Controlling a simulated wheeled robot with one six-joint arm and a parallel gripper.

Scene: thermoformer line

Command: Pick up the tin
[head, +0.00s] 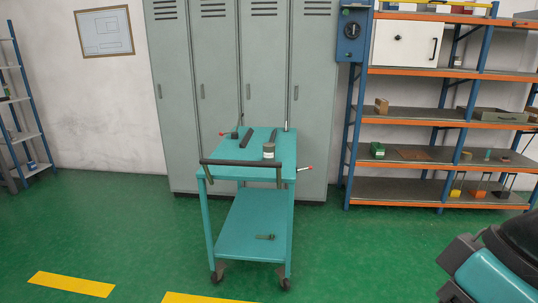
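A small tin (268,151) with a dark top and a pale label stands upright on the top shelf of a teal cart (222,153), near its front right part, just behind the dark handle bar. Only a teal and black part of my arm shows at the bottom right corner, well apart from the cart. My gripper is not in view.
A stocked shelf rack (440,125) is at right, another rack (22,110) at far left. Green floor is clear in front.

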